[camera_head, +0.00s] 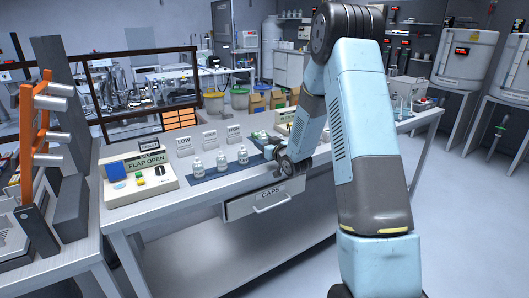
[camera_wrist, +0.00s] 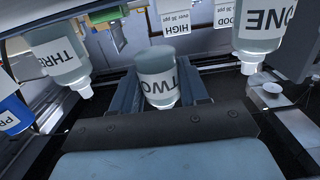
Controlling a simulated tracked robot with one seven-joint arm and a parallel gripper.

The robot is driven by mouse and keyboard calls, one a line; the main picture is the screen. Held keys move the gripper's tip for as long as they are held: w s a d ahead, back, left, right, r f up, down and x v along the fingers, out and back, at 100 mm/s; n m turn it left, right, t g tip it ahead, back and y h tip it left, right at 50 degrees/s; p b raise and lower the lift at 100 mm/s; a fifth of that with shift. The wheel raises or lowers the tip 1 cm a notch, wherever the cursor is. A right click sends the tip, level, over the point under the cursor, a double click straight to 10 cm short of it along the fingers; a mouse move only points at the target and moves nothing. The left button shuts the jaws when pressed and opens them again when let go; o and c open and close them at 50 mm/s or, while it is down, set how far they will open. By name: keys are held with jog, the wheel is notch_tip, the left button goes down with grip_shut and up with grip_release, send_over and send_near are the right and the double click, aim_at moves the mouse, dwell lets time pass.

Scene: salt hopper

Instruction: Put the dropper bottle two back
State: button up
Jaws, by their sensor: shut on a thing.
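In the wrist view the picture is upside down. Dropper bottle two (camera_wrist: 158,78), pale with a white label reading TWO, is between the fingers of my gripper (camera_wrist: 162,92), which is shut on it. Bottle three (camera_wrist: 62,55) is to its left and bottle one (camera_wrist: 262,35) to its right in that view, both apart from it. In the head view my gripper (camera_head: 276,153) is low over the bench, right of several small white bottles (camera_head: 221,161) on a blue mat (camera_head: 210,174). I cannot read their labels there or tell whether bottle two touches the mat.
Upright signs (camera_head: 183,143) stand behind the bottles; a HIGH sign (camera_wrist: 173,18) shows in the wrist view. A control box reading FLAP OPEN (camera_head: 140,176) is at left. The CAPS drawer (camera_head: 265,198) protrudes below the bench front. A blue-labelled container (camera_wrist: 14,112) is beside bottle three.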

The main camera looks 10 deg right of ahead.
jog(key=shift+w+a+f, duration=0.2)
jog(key=shift+w+f, duration=0.2)
jog(key=shift+f, duration=1.65)
jog(key=o, duration=1.1)
